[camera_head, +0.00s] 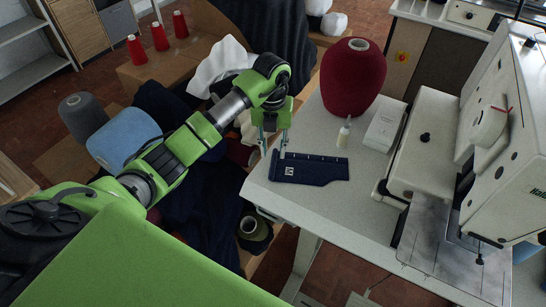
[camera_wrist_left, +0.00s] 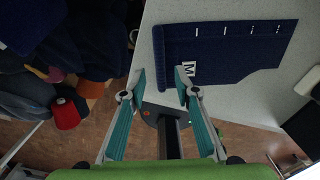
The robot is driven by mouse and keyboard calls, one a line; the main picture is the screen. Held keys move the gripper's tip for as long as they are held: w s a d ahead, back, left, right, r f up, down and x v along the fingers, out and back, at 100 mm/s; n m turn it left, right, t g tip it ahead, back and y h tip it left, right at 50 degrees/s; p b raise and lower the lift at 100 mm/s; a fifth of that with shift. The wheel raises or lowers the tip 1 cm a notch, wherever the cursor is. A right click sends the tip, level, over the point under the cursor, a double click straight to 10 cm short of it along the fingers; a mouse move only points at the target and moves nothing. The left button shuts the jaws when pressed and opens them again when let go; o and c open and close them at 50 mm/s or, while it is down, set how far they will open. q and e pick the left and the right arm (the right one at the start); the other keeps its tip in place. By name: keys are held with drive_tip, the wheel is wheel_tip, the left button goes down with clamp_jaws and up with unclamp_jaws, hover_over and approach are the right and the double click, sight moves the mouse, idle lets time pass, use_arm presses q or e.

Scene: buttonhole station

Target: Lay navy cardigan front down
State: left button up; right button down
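The navy cardigan front (camera_head: 312,169) lies flat on the pale table near its left corner, with a row of small white marks and a white M label. It also shows in the left wrist view (camera_wrist_left: 230,52). My left gripper (camera_head: 273,154) points down at the label end of the piece, its fingers apart. In the left wrist view my left gripper (camera_wrist_left: 160,78) has one finger beside the cloth's end and the other over the label. Whether a fingertip touches the cloth I cannot tell. My right gripper is not in view.
On the table (camera_head: 342,222) stand a big red yarn cone (camera_head: 353,80), a small bottle (camera_head: 343,134), a white box (camera_head: 385,124) and a sewing machine (camera_head: 425,150). Dark cloth (camera_head: 205,205) and yarn cones lie left of the table. Bare tabletop lies in front of the piece.

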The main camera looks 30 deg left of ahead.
use_arm(q)
wheel_tip(320, 180, up, 8)
drive_tip(key=shift+f, duration=0.1)
idle(0.5)
